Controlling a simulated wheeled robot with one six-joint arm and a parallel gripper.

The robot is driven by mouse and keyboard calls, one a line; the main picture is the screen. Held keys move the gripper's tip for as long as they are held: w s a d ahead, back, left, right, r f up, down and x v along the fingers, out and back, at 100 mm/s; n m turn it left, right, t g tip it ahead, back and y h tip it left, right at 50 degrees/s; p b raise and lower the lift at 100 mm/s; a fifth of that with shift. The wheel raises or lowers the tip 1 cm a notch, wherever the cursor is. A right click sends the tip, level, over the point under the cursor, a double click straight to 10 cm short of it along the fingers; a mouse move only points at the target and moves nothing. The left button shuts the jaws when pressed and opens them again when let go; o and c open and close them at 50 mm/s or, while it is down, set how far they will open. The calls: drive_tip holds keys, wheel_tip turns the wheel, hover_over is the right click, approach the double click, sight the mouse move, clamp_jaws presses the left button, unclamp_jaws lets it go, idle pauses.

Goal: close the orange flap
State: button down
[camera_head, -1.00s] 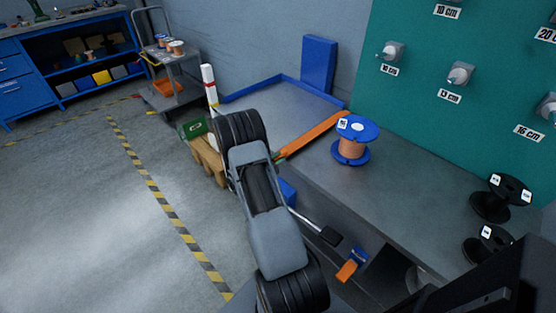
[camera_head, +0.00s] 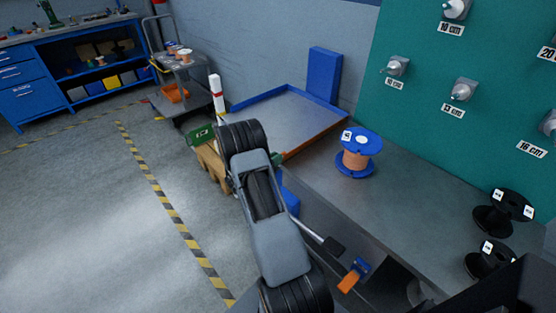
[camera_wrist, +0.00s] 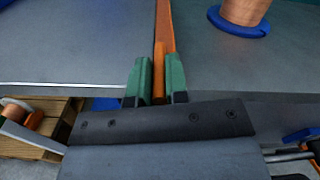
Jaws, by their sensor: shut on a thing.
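The orange flap (camera_head: 312,139) runs along the near right edge of the blue-rimmed grey tray area on the bench. In the head view it shows as a thin strip, partly hidden by my arm. In the wrist view the orange flap (camera_wrist: 159,70) is a narrow upright-looking strip between the grey surface on the left and the bench on the right. My gripper (camera_wrist: 159,82) has its green fingers on either side of the flap's near end, shut on it.
A blue spool with copper wire (camera_head: 357,152) stands on the bench (camera_head: 400,195) right of the flap. A blue block (camera_head: 323,74) stands behind the tray. A wooden pallet (camera_head: 211,162) is left of my arm.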

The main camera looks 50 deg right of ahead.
drive_tip(key=shift+w+n+p, duration=0.2)
drive_tip(key=shift+w+n, duration=0.25)
drive_tip(key=shift+n, duration=0.55)
drive_tip(key=shift+w+n+p, duration=0.15)
drive_tip(key=shift+w+n, duration=0.3)
drive_tip(key=shift+n, duration=0.55)
drive_tip(key=c, duration=1.1)
unclamp_jaws()
drive_tip(key=a, duration=0.9)
drive_tip(key=w+a, duration=0.1)
drive_tip(key=a, duration=0.3)
drive_tip(key=shift+a+b, duration=0.35)
